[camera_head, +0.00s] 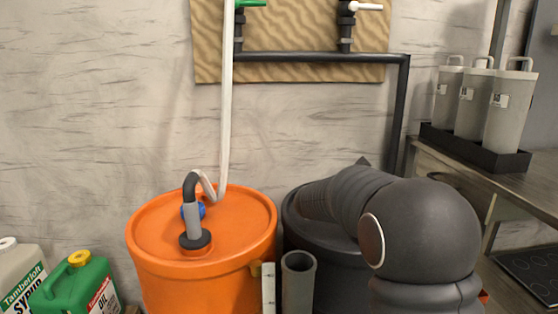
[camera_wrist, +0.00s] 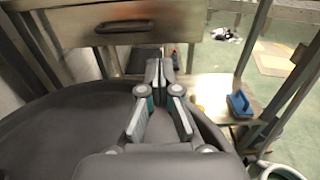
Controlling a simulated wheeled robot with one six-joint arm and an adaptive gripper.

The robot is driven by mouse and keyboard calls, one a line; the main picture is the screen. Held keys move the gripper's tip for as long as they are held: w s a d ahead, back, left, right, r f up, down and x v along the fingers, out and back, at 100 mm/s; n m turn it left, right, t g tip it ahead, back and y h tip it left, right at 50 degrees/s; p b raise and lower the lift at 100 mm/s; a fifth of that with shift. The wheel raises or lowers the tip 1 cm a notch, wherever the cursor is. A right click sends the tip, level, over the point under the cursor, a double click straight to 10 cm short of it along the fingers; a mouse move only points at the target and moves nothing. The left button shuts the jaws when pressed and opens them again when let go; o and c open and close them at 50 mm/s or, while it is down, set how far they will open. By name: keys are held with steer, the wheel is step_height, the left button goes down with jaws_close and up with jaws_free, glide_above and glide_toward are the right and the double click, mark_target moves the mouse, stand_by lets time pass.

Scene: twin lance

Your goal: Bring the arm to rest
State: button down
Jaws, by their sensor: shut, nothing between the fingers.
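My arm (camera_head: 425,225) rises at the right of the head view and bends left over a dark grey drum (camera_head: 322,232), hiding part of it. My gripper is hidden behind the arm there. In the wrist view my gripper (camera_wrist: 162,72) is shut, with its fingers together and nothing between them. A dark round surface (camera_wrist: 80,128) lies behind and below the fingers.
An orange drum (camera_head: 155,262) holds a grey lance (camera_head: 193,218) with a pale hose. Pipes with valves (camera_head: 320,57) are on the wall. Several grey canisters (camera_head: 468,100) stand in a black tray on a bench at right. Jugs (camera_head: 85,285) stand at lower left.

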steer(key=shift+s+d+f+m+y, duration=0.15)
steer(key=shift+s+m+y, duration=0.15)
steer(key=shift+s, duration=0.3)
steer(key=shift+s+d+m+y, duration=0.15)
steer(key=shift+s+m+y, duration=0.15)
steer(key=shift+s, duration=0.3)
steer(key=s+a+f+m+y, duration=0.1)
steer(key=s+f+m+y, duration=0.25)
steer(key=s, duration=0.55)
steer(key=s+a+f+m+y, duration=0.1)
steer(key=s+f+m+y, duration=0.1)
steer(key=s+m+y, duration=0.45)
steer(key=s+a+f+m+t+y, duration=0.3)
steer(key=s+a+f+m+y, duration=0.2)
steer(key=s+a+m, duration=0.3)
steer(key=s+a+y, duration=0.1)
steer(key=s+a, duration=0.3)
steer(key=s, duration=0.1)
steer(key=shift+s+t+y, duration=0.15)
steer(key=shift+t+y, duration=0.25)
steer(key=shift+a, duration=0.1)
